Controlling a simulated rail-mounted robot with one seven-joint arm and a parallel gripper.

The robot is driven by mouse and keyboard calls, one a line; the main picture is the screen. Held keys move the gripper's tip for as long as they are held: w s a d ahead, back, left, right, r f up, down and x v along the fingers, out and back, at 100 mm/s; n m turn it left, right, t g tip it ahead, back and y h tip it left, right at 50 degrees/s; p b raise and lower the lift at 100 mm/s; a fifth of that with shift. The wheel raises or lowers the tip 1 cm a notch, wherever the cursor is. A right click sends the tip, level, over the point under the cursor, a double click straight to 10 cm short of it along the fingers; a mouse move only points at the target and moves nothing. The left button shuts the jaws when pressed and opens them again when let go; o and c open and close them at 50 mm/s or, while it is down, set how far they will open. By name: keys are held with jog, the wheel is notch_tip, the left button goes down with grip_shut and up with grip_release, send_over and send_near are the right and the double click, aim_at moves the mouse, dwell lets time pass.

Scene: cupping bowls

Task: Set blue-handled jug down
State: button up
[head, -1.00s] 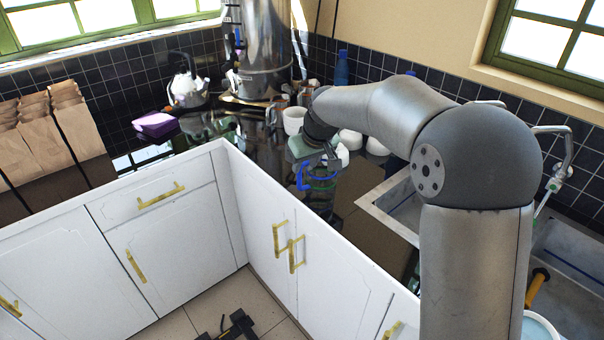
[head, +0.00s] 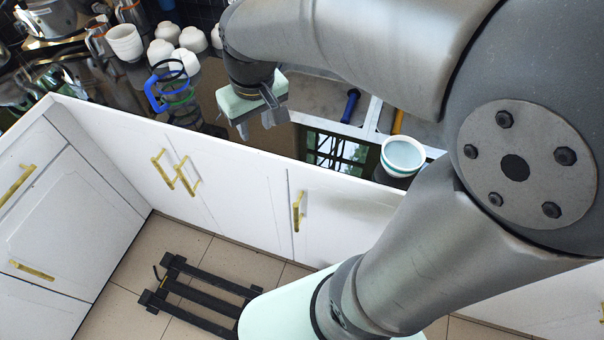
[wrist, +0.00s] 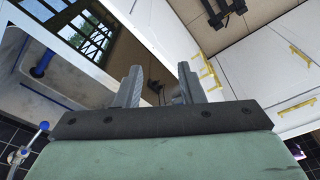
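The blue-handled jug (head: 151,93) stands on the dark counter in the head view, left of my gripper. It looks like clear glass, with a dark ring at its top and a green band; its body is hard to make out against the counter. My gripper (head: 256,124) is over the counter to the right of the jug, apart from it. In the wrist view my gripper (wrist: 159,72) has its two fingers spread with nothing between them. A small blue and purple patch shows at the lower right there; I cannot tell what it is.
Several white bowls (head: 160,52) stand behind the jug, with a larger white cup (head: 125,42) to their left. The sink (head: 318,95) lies right of my gripper. A white bowl with liquid (head: 403,155) is farther right. The dark counter (head: 212,95) between jug and gripper is clear.

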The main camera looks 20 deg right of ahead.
jog(key=s+d+f+m, duration=0.1)
jog(key=s+d+f, duration=0.1)
jog(key=s, duration=0.4)
jog(key=s+d+f+m+g, duration=0.1)
jog(key=s+d+f, duration=0.1)
jog(key=s, duration=0.4)
jog(key=shift+s+d+f+m, duration=0.3)
jog(key=shift+s+d+f, duration=0.05)
jog(key=shift+f, duration=0.15)
